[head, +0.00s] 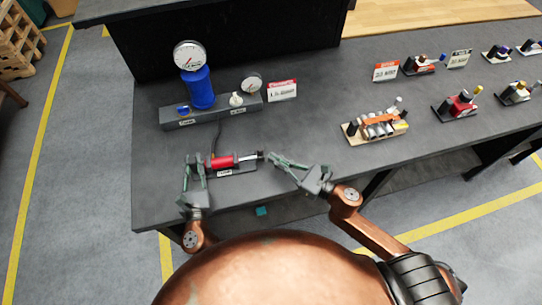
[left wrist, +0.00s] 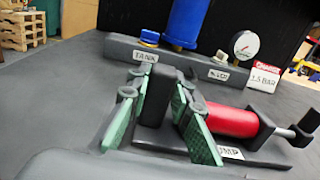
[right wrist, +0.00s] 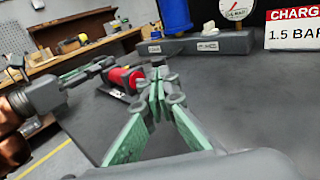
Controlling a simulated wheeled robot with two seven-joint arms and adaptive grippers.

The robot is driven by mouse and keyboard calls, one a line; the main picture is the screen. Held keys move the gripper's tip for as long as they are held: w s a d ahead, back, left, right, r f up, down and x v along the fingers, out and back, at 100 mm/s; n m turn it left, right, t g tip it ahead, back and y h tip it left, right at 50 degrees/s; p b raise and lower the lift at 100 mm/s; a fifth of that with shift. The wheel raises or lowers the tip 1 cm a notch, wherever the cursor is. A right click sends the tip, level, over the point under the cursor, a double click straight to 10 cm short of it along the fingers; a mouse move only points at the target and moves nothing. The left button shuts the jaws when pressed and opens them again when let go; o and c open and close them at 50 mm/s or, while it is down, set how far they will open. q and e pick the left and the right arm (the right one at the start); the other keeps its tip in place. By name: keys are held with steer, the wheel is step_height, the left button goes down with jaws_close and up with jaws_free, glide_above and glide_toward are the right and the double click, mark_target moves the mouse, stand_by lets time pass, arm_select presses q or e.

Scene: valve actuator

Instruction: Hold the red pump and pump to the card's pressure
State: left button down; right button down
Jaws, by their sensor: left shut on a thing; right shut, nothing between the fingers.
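The red pump (head: 222,162) lies on its dark base near the bench's front edge, with a label reading PUMP in the left wrist view. My left gripper (head: 196,161) is shut on the black block (left wrist: 160,96) at the pump's left end. A metal rod (left wrist: 284,132) runs from the red barrel to a black handle (left wrist: 308,126). My right gripper (head: 273,158) is shut and empty just right of the handle; whether they touch is unclear. The card (right wrist: 295,30) reads 1.5 BAR. A small gauge (left wrist: 244,44) stands on the grey manifold; its reading is unclear.
The grey manifold (head: 215,115) behind the pump carries a blue tank (head: 200,87) with a large gauge (head: 189,56), a blue knob (left wrist: 149,37) and a pale knob (head: 236,99). Several other devices and cards stand at right. The bench (head: 300,130) is clear between.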

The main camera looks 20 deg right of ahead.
steer(key=shift+x, duration=1)
steer(key=a, duration=0.5)
steer(key=shift+w+a, duration=0.2)
steer(key=shift+a, duration=0.2)
steer(key=shift+s+d, duration=0.1)
steer(key=v, duration=1.4)
steer(key=c, duration=2.7)
jaws_free()
steer(key=shift+c, duration=0.2)
